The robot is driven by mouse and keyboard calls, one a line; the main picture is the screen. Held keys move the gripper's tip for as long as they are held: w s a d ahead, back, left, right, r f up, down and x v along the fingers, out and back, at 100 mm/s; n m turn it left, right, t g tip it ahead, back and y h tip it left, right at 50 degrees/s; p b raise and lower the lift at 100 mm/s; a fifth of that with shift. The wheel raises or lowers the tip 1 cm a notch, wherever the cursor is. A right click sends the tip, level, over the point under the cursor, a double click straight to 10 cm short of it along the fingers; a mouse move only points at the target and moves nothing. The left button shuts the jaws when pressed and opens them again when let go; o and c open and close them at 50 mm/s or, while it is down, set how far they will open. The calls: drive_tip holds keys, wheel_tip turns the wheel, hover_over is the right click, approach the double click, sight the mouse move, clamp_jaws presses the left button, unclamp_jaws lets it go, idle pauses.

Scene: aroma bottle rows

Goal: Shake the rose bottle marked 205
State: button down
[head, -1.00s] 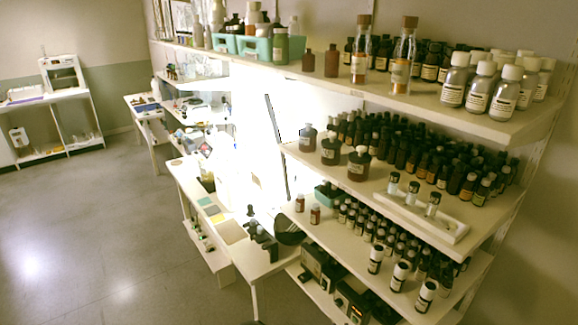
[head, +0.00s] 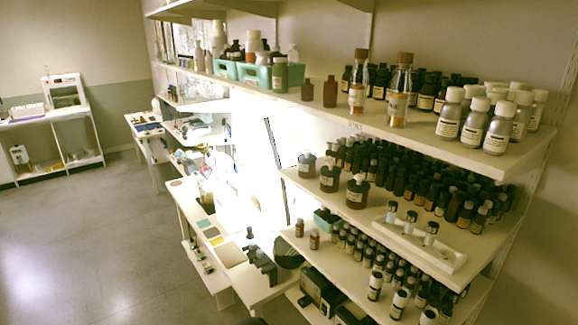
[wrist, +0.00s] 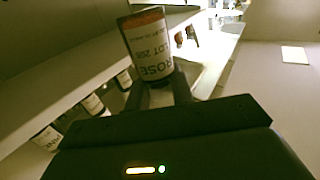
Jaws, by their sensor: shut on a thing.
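The rose bottle (wrist: 151,50) is in the wrist view, a dark bottle with a white label and an orange-brown band near its upper edge in the picture. The bottle is tilted in the picture. The head view shows neither my gripper nor the held bottle.
Shelves (head: 440,140) crowded with bottles fill the right of the head view. Several labelled bottles (wrist: 93,104) stand beside my gripper in the wrist view. A white bench (head: 215,235) stands left of the shelves. Open floor (head: 90,240) lies further left.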

drive_tip(key=shift+f, duration=3.25)
drive_tip(key=shift+r, duration=0.1)
drive_tip(key=shift+s, duration=0.1)
